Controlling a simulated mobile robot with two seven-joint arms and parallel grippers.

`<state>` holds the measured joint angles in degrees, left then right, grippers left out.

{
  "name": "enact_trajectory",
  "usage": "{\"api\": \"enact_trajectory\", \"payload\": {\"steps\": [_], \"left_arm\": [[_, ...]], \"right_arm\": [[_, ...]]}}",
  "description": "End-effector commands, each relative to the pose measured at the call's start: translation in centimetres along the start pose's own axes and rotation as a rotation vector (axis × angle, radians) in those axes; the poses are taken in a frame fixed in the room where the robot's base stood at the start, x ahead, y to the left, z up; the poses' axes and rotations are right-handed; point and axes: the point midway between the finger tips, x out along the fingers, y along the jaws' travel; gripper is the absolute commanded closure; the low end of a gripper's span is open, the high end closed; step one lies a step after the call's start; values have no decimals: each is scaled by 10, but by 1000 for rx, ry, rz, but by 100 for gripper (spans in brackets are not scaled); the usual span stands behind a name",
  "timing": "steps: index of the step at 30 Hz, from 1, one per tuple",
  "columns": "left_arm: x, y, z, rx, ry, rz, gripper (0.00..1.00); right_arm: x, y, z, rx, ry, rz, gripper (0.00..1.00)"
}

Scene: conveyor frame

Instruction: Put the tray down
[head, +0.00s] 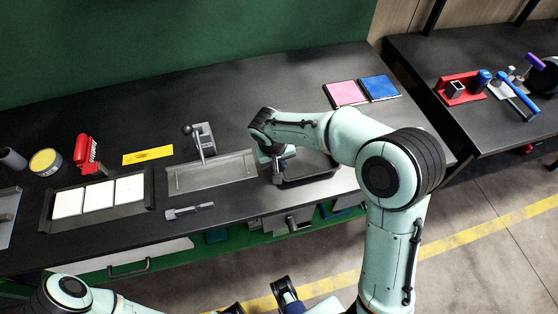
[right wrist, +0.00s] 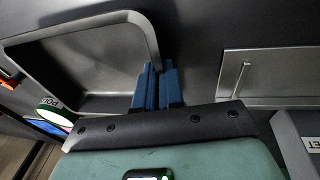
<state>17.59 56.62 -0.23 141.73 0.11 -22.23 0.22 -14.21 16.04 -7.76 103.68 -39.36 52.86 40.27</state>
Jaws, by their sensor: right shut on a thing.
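A dark, empty, shallow tray (head: 312,176) is at the right part of the bench, near its front edge. My right gripper (head: 277,170) is shut on its left rim. The right wrist view shows the blue fingers (right wrist: 158,88) closed together on the rim of the tray (right wrist: 92,102). The tray looks level and close to the bench top; I cannot tell whether it touches. My forearm hides part of its far side. My left arm shows at the bottom left; a dark and blue piece at the bottom middle may be its gripper, its jaws unclear.
A grey metal plate (head: 212,171) with a lever clamp (head: 203,138) lies just left of the tray. Further left is a dark tray (head: 47,211) with white tiles. Pink (head: 345,93) and blue (head: 380,88) squares lie behind. A second bench (head: 440,65) stands right, across a gap.

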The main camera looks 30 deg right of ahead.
Motion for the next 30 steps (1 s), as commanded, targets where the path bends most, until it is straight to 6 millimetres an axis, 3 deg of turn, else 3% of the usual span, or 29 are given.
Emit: {"api": "enact_trajectory", "payload": {"steps": [10,12,13,23,26,30], "left_arm": [[3,0,-1,1,4,1,32],[2,0,-1,1,4,1,32],[2,0,-1,1,4,1,32],[0,0,-1,1,3,1,32],[-2,0,0,0,0,0,32],[-4,1,2,0,-4,-1,32]], "right_arm": [[3,0,0,0,2,0,100],[2,0,0,0,1,-1,73],[2,0,0,0,1,-1,67],[0,0,0,1,1,-1,67],[-10,0,-2,1,5,-3,67],[-36,0,-2,2,7,-4,67]]}}
